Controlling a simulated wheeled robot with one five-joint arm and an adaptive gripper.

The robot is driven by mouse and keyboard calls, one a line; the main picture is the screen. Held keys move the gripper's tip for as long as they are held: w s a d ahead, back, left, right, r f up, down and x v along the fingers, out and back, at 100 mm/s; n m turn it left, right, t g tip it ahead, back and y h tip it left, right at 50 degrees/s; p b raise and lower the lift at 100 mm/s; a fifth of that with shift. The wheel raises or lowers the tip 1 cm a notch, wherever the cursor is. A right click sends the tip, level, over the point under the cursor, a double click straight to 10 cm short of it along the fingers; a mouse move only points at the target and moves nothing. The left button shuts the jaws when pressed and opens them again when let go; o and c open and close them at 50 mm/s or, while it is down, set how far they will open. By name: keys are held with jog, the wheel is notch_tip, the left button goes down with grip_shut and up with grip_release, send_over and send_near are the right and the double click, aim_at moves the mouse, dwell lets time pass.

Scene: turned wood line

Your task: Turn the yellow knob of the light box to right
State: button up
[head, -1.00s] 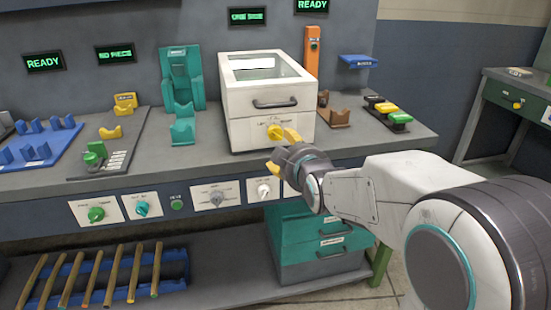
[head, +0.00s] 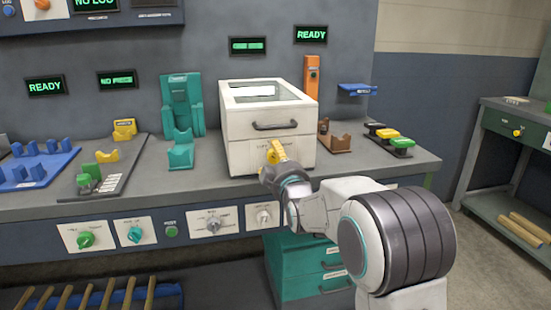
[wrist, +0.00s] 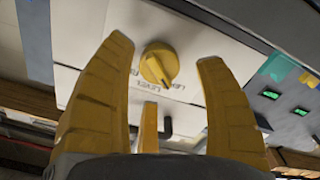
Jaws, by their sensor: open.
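The light box (head: 240,150) is a white box with a window in its sloped lid and a dark handle on its front, standing on the workbench. Its yellow round knob (wrist: 158,66) shows in the wrist view on the white front panel, beside printed lettering. A dark line on the knob slants to the lower right there. My gripper (wrist: 166,50) has yellow fingers spread apart, with the knob seen between their tips; I cannot tell whether they touch it. In the head view my gripper (head: 276,152) is at the box's lower front and largely hides the knob.
A brown cradle (head: 334,138) and coloured buttons (head: 390,135) stand right of the box. A teal holder (head: 181,115) is on its left. Panel controls (head: 212,222) line the bench front, with teal drawers (head: 300,265) below.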

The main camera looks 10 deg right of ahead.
jog(key=shift+w, duration=0.85)
jog(key=shift+c, duration=0.2)
jog(key=shift+r, duration=0.1)
jog(key=c, duration=1.1)
